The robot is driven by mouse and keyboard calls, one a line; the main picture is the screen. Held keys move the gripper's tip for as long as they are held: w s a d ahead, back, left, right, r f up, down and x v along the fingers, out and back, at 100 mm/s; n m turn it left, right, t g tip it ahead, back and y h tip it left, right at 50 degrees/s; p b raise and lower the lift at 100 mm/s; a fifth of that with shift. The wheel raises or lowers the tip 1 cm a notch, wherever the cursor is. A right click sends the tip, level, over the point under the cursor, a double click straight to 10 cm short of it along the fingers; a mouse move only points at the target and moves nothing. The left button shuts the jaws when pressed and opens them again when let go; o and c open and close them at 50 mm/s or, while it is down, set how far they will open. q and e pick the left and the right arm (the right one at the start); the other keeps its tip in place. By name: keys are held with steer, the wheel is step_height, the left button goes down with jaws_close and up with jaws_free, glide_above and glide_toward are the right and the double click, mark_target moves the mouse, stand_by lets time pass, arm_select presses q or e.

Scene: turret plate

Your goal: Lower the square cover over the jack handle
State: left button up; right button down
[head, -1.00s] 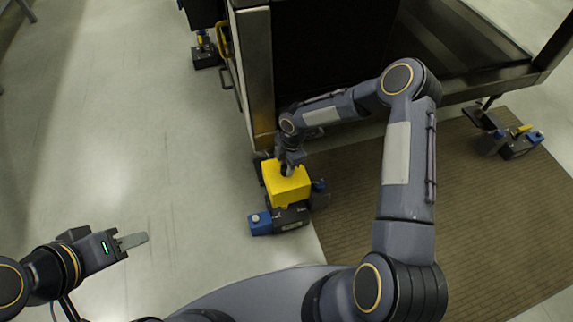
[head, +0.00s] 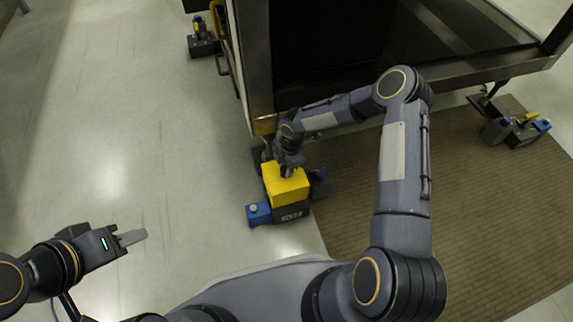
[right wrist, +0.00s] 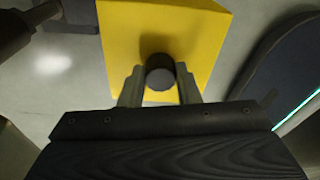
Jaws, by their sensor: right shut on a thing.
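The yellow square cover (head: 286,185) sits at or over the jack (head: 292,212), a dark block with blue parts, near the corner of the dark metal frame. My right gripper (head: 288,170) is above the cover, shut on its dark round knob. In the right wrist view the knob (right wrist: 160,76) is between the two fingers, with the yellow cover (right wrist: 190,30) beyond it. The jack handle is hidden, and I cannot tell how far down the cover sits. My left gripper (head: 132,239) is empty over bare floor at the left; its finger gap does not show clearly.
The large dark metal frame (head: 255,70) stands behind the cover. A brown ribbed mat (head: 420,200) lies to the right. Similar jack units stand at the back left (head: 200,43) and far right (head: 517,128). The pale floor at the left is clear.

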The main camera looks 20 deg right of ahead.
steer(key=shift+f+b, duration=2.1)
steer(key=shift+f, duration=0.9)
steer(key=shift+d+f, duration=0.1)
steer(key=shift+d, duration=0.05)
steer(key=c, duration=1)
jaws_free()
steer(key=r+p, duration=0.1)
steer(key=r, duration=0.1)
steer(key=r+p, duration=0.1)
steer(key=r, duration=0.2)
steer(key=d+r+p, duration=0.1)
steer(key=r, duration=0.1)
steer(key=shift+w+r, duration=0.15)
steer(key=shift+r, duration=0.25)
